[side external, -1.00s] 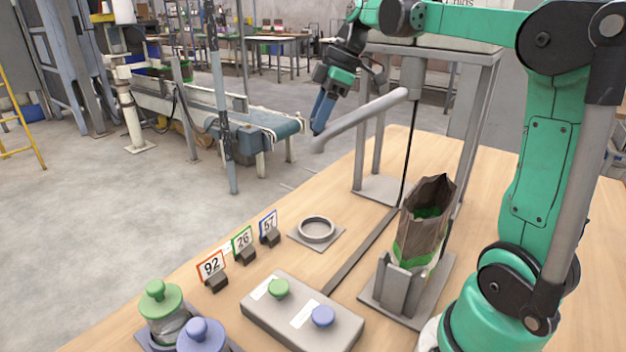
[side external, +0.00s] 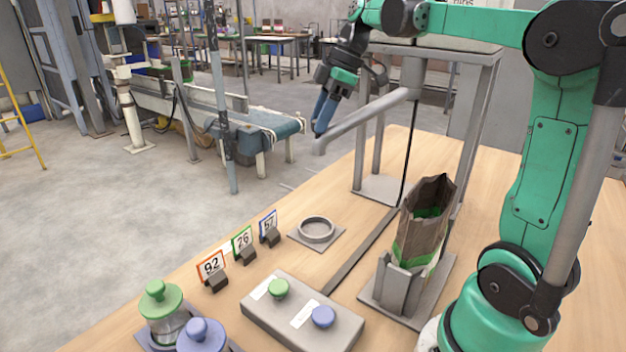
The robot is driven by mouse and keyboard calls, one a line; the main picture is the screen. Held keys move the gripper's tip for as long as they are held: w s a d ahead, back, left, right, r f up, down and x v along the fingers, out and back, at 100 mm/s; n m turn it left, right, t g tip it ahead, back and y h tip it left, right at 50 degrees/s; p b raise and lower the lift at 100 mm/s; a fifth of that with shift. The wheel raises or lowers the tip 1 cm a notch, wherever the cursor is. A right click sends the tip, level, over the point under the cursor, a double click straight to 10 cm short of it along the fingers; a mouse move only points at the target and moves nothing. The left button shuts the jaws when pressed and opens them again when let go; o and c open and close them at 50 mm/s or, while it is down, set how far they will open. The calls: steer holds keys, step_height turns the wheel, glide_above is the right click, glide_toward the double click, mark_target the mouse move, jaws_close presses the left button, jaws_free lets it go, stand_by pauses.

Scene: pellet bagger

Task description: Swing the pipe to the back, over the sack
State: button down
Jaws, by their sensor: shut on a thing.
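The grey pipe (side external: 368,120) slants out to the left from the hopper frame, its free end low and left. My gripper (side external: 320,128), with blue fingers, is shut on the pipe near that free end. The brown sack (side external: 422,238) with a green band stands open and upright in a grey holder (side external: 398,290) on the table, right of and nearer than the pipe's free end. Green material shows inside the sack. The pipe's end is away from the sack's mouth. The far finger is partly hidden.
The grey hopper frame (side external: 487,105) stands behind the sack. On the table are a ring on a plate (side external: 316,231), number cards (side external: 211,268), a box with green and blue knobs (side external: 300,318) and lidded jars (side external: 161,308). A conveyor (side external: 268,130) stands beyond the table.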

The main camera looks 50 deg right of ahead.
steer(key=s+n+g, duration=0.5)
steer(key=s+n, duration=0.8)
steer(key=s, duration=0.6)
steer(key=shift+s+d+n+y, duration=0.3)
steer(key=shift+d, duration=0.05)
steer(key=c, duration=0.5)
jaws_free()
steer(key=shift+c, duration=0.2)
steer(key=shift+r, duration=0.15)
step_height(320, 180, up, 10)
steer(key=d, duration=0.1)
steer(key=shift+w+f, duration=0.2)
